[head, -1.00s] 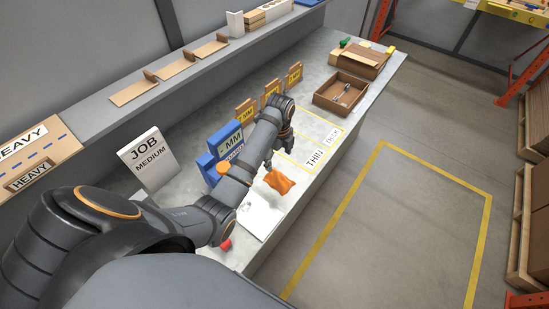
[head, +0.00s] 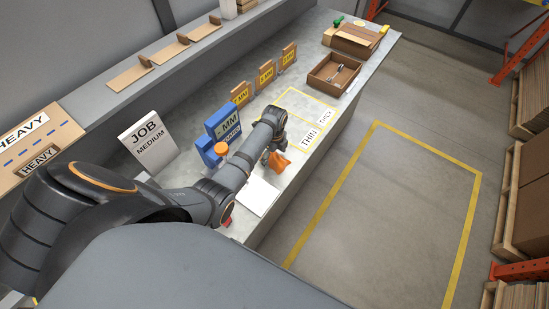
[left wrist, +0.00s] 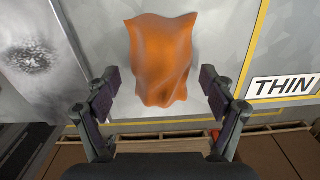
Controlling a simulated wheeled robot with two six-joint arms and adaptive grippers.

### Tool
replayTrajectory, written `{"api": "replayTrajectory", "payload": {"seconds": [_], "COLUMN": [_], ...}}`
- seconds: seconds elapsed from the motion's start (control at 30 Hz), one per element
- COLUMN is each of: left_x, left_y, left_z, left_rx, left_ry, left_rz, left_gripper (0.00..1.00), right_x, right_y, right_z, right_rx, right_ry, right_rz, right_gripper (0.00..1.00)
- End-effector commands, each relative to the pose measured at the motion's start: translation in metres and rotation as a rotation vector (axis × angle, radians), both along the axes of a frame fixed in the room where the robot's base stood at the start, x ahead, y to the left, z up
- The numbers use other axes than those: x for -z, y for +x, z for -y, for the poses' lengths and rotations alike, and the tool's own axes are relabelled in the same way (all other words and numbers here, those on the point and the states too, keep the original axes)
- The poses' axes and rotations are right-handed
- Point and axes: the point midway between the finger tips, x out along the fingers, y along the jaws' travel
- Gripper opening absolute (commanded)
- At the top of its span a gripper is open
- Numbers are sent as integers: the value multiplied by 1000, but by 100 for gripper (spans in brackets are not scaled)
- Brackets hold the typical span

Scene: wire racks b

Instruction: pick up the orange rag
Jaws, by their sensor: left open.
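The orange rag (head: 280,163) lies crumpled on the grey workbench (head: 292,196), beside a white sheet. In the left wrist view the rag (left wrist: 162,58) is ahead of the jaws, with its lower edge reaching toward the space between the fingertips. My left gripper (head: 270,157) is over the bench right at the rag and hides part of it in the head view. In the left wrist view its two fingers (left wrist: 160,85) are wide apart, one on each side of the rag's near end, with nothing held. My right gripper is not in view.
A white sheet (head: 261,197) lies near the bench's front edge. A yellow-outlined area with a THIN label (head: 310,138) is close by. Open floor lies right of the bench.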

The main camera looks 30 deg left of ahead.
Motion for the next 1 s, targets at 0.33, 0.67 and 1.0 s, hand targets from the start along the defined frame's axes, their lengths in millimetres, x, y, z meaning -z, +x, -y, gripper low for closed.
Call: {"api": "replayTrajectory", "payload": {"seconds": [0.33,0.67,1.0], "left_x": [2,1,-8], "left_y": [0,0,1], "left_z": [0,0,0], "left_rx": [0,0,0], "left_ry": [0,1,0], "left_rz": [1,1,3], "left_gripper": [65,25,24], "right_x": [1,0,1], "right_y": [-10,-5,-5], "right_z": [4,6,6], "right_rx": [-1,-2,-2], "right_ry": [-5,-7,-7], "right_rz": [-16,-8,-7], "right_gripper": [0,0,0]}}
